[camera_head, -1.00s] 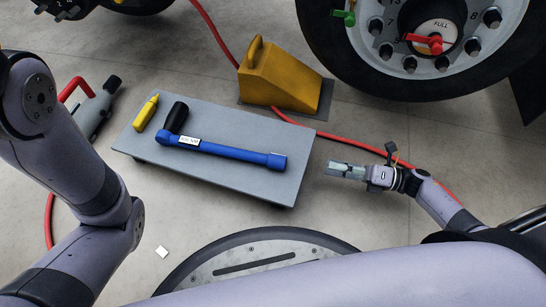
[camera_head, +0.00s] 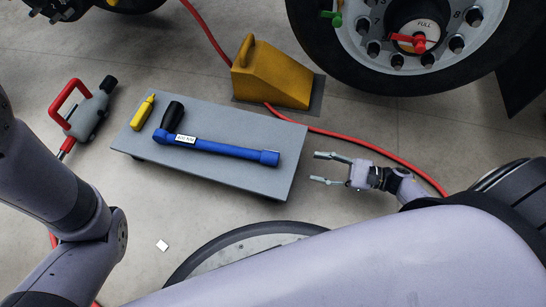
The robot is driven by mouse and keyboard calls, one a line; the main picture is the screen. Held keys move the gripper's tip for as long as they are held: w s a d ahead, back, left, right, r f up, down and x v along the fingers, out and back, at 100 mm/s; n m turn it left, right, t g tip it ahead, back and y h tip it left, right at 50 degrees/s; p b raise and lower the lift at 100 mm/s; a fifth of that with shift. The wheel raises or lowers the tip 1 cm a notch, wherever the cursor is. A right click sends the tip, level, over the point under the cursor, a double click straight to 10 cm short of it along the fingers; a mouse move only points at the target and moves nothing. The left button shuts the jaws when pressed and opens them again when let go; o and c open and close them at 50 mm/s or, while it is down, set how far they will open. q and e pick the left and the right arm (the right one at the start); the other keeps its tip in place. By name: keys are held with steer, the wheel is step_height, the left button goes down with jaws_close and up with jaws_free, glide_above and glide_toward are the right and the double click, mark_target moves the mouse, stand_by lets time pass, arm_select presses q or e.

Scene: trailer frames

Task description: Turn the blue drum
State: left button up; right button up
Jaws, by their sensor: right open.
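No blue drum shows in the head view. The one blue thing is a long tool (camera_head: 225,149) with a black grip and a white label, lying on a low grey platform (camera_head: 245,180). My right gripper (camera_head: 316,168) is open and empty, just off the platform's right edge, its fingers pointing left toward it. It touches neither the tool nor the platform, as far as I can see. My left arm comes in at the left, but its gripper is out of view.
A yellow bottle-like item (camera_head: 143,112) lies on the platform's left end. A yellow wheel chock (camera_head: 272,73) and a large wheel (camera_head: 420,88) stand behind. A red hose (camera_head: 350,139) crosses the floor behind my right gripper. A red-handled grey tool (camera_head: 90,112) lies left.

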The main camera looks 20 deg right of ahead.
mark_target(279, 159)
steer(key=b+x, duration=0.3)
steer(key=x, duration=1)
steer(key=shift+w+a, duration=0.2)
steer(key=shift+a, duration=0.1)
steer(key=shift+c, duration=0.2)
steer(key=c, duration=0.9)
steer(key=shift+o, duration=0.2)
steer(key=shift+m, duration=0.7)
steer(key=o, duration=0.9)
steer(key=v, duration=1.2)
